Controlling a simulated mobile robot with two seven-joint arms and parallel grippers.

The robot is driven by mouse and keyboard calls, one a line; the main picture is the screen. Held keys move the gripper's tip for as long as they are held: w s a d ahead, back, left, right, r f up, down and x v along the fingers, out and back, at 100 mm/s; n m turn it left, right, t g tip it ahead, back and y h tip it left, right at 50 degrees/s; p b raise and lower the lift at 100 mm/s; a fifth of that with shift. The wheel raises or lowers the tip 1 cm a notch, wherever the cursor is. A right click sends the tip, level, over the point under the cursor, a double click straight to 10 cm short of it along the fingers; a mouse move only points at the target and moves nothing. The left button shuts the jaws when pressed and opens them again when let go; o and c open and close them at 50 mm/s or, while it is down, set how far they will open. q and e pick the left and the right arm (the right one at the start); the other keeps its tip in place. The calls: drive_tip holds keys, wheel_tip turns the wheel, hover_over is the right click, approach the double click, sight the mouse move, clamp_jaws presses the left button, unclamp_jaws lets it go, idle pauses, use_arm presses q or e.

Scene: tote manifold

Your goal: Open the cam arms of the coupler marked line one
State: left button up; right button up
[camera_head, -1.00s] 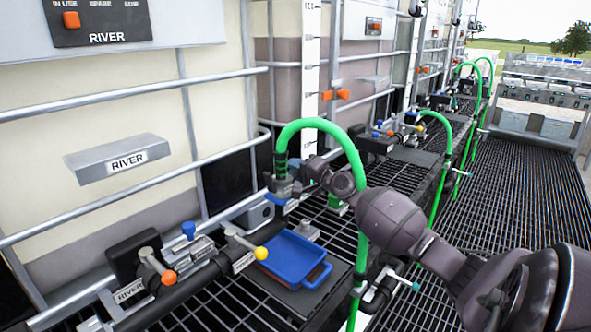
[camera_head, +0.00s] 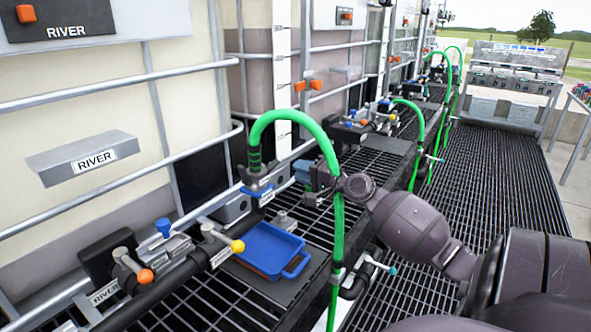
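A grey coupler (camera_head: 256,179) with blue parts at its base hangs on the near end of the green hose (camera_head: 291,113), at the left foot of its arch. A small white label (camera_head: 267,198) beside it is too small to read, so I cannot confirm a line one marking. Whether its cam arms are open or folded is unclear. My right gripper (camera_head: 308,174) is just right of the coupler, behind the descending hose, with a visible gap to the coupler. Its fingers are dark and small, so their opening is unclear. My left gripper is out of view.
A blue tray (camera_head: 268,247) lies on the grating shelf below the coupler. Valves with orange (camera_head: 145,276), blue (camera_head: 163,225) and yellow (camera_head: 237,246) knobs stand at left. Caged tanks line the left side. The grated walkway (camera_head: 500,150) at right is open.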

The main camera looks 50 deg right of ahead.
wheel_tip(320, 180, up, 4)
drive_tip(key=a+p, duration=0.1)
drive_tip(key=p, duration=0.2)
drive_tip(key=n+p, duration=0.7)
drive_tip(key=n, duration=1)
approach(244, 169)
drive_tip(key=w, duration=0.5)
drive_tip(key=w+n, duration=0.1)
drive_tip(key=w, duration=0.2)
drive_tip(key=w+a+n, duration=0.1)
drive_tip(key=w, duration=0.3)
drive_tip(key=shift+r+p, duration=0.1)
drive_tip(key=shift+p, duration=0.2)
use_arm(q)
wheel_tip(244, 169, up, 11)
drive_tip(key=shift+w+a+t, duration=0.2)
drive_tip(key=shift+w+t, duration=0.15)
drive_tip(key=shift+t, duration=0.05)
use_arm(e)
drive_tip(key=shift+w, duration=0.5)
